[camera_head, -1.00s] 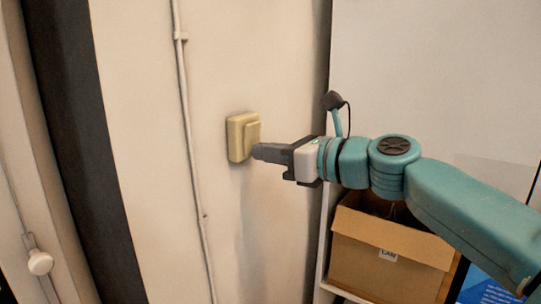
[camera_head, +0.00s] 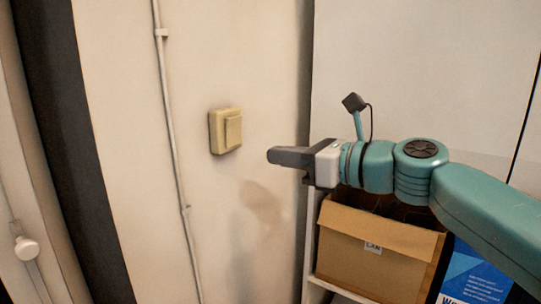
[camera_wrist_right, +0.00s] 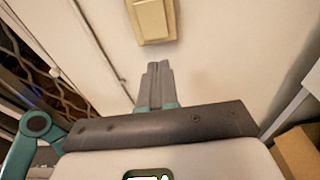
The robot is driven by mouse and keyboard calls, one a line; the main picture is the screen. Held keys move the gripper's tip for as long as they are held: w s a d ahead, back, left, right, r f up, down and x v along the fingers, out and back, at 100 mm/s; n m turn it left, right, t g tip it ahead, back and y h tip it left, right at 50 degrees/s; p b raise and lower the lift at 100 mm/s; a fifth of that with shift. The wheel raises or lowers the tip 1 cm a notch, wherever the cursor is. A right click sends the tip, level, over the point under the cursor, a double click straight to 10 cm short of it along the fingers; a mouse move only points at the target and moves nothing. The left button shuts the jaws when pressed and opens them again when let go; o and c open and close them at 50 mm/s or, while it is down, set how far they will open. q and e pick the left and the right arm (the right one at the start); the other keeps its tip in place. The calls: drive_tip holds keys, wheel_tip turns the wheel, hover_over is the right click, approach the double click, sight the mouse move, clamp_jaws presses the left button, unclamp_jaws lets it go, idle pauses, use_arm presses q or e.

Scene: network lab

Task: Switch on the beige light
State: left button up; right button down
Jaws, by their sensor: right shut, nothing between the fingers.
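The beige light switch (camera_head: 226,131) is fixed on the pale wall, left of centre in the head view. It has a square frame with a raised rocker plate on it. It also shows at the top of the right wrist view (camera_wrist_right: 153,20), partly cut off by the edge. My right gripper (camera_head: 272,155) is shut and empty. It points left toward the wall, to the right of the switch and slightly lower, with a clear gap between. In the wrist view its closed fingertips (camera_wrist_right: 157,66) lie just below the switch. My left gripper is not in view in the head view.
A thin white pipe (camera_head: 170,120) runs down the wall left of the switch. A cardboard box (camera_head: 365,262) marked LAN sits on a shelf below my right arm, beside a blue box (camera_head: 474,275). A round white knob (camera_head: 27,249) is at lower left. The wall around the switch is clear.

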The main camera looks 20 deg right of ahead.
drive_tip(key=b+v, duration=0.1)
drive_tip(key=v, duration=0.5)
drive_tip(key=shift+s+d+f+b, duration=0.15)
drive_tip(key=shift+s+f+b, duration=0.2)
drive_tip(key=shift+f, duration=0.3)
